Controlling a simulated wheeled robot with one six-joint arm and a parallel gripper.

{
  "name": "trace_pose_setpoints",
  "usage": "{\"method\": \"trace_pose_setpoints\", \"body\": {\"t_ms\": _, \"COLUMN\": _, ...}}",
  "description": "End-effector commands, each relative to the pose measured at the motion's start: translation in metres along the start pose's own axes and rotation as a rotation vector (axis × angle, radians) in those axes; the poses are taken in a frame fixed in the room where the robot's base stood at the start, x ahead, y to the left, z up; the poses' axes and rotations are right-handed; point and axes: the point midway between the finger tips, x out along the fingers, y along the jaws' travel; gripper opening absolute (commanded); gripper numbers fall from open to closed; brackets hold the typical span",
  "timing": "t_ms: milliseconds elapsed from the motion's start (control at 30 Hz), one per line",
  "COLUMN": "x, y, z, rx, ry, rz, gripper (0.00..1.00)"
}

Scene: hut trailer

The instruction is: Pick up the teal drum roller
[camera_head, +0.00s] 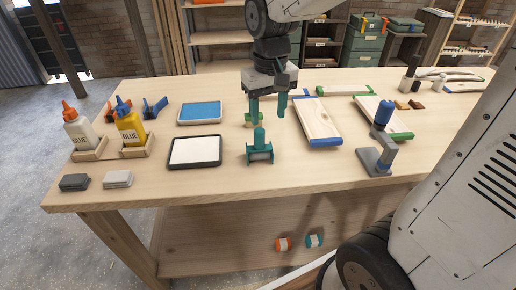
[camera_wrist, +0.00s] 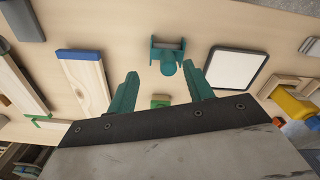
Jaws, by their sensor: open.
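The teal drum roller (camera_head: 260,152) lies on the workbench near its front middle, with a teal frame, a short teal handle and a grey-white drum. In the wrist view the roller (camera_wrist: 167,54) shows beyond the fingertips, its handle end towards the gripper. My gripper (camera_head: 268,110), with two teal fingers, is open and empty, pointing down above the bench. In the head view it appears just behind the roller. In the wrist view its fingers (camera_wrist: 162,82) are spread apart, with the roller not between them.
A white-topped tray (camera_head: 195,151) and a blue-topped tray (camera_head: 200,112) lie left of the roller. A small green-and-tan block (camera_head: 252,119) sits behind it. A blue-ended board (camera_head: 318,121) and a grey tool with a blue knob (camera_head: 380,140) are right. Glue bottles (camera_head: 130,127) stand left.

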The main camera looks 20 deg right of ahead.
Motion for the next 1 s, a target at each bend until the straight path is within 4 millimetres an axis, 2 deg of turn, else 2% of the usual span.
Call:
{"method": "trace_pose_setpoints", "body": {"t_ms": 33, "x": 0.008, "y": -0.002, "z": -0.012, "rx": -0.001, "ry": -0.009, "rz": 0.000, "gripper": 0.51}}
{"method": "trace_pose_setpoints", "body": {"t_ms": 100, "x": 0.016, "y": -0.004, "z": -0.022, "rx": 0.000, "ry": -0.015, "rz": 0.000, "gripper": 0.51}}
{"method": "trace_pose_setpoints", "body": {"t_ms": 233, "x": 0.026, "y": -0.008, "z": -0.031, "rx": -0.001, "ry": -0.017, "rz": 0.001, "gripper": 0.51}}
{"method": "trace_pose_setpoints", "body": {"t_ms": 800, "x": 0.096, "y": -0.010, "z": -0.025, "rx": -0.001, "ry": -0.018, "rz": 0.001, "gripper": 0.51}}
{"method": "trace_pose_setpoints", "body": {"t_ms": 1000, "x": 0.101, "y": -0.010, "z": -0.026, "rx": -0.001, "ry": -0.016, "rz": 0.000, "gripper": 0.51}}
